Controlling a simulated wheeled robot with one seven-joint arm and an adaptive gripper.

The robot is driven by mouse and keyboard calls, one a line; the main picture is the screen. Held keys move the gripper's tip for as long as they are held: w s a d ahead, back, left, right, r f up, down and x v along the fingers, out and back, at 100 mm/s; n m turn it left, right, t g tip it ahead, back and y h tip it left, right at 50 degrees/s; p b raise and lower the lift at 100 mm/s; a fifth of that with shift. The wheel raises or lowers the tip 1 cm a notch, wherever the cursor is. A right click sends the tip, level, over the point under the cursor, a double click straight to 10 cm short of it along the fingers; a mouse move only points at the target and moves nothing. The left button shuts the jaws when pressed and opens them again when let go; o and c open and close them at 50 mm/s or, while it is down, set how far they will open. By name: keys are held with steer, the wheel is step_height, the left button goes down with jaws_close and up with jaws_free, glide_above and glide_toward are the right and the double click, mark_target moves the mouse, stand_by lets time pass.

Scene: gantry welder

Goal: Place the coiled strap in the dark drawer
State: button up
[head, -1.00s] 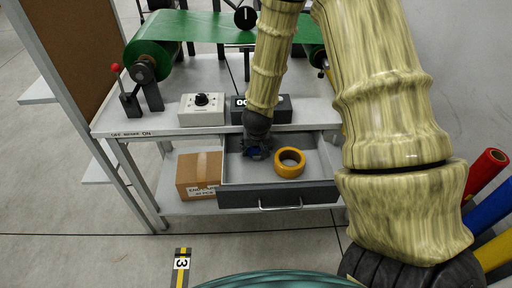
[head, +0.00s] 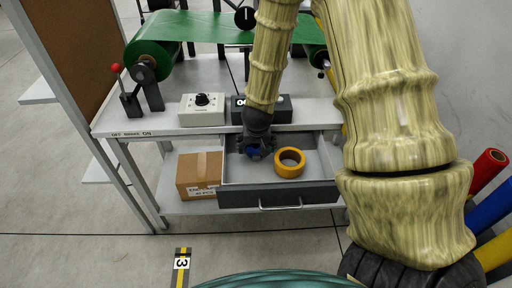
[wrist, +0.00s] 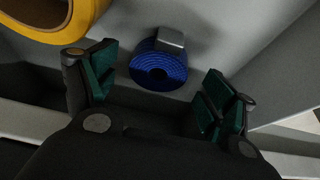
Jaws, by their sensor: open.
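The coiled strap (wrist: 158,70) is a blue roll with a grey metal buckle. In the wrist view it rests inside the drawer, between and just beyond the fingertips of my open gripper (wrist: 160,88), with a gap to each finger. In the head view only a bit of blue (head: 254,153) shows beneath my gripper (head: 256,150), which is down inside the drawer. The dark drawer (head: 280,194) is pulled out under the bench, with a dark front, a bar handle and a light grey inside.
A yellow tape roll (head: 290,162) lies in the drawer to the right of the strap; it also shows in the wrist view (wrist: 88,22). A cardboard box (head: 199,175) stands left of the drawer. A grey control box (head: 202,110) sits on the bench above.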

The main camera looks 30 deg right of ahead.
steer(key=v, duration=1)
steer(key=shift+p, duration=0.4)
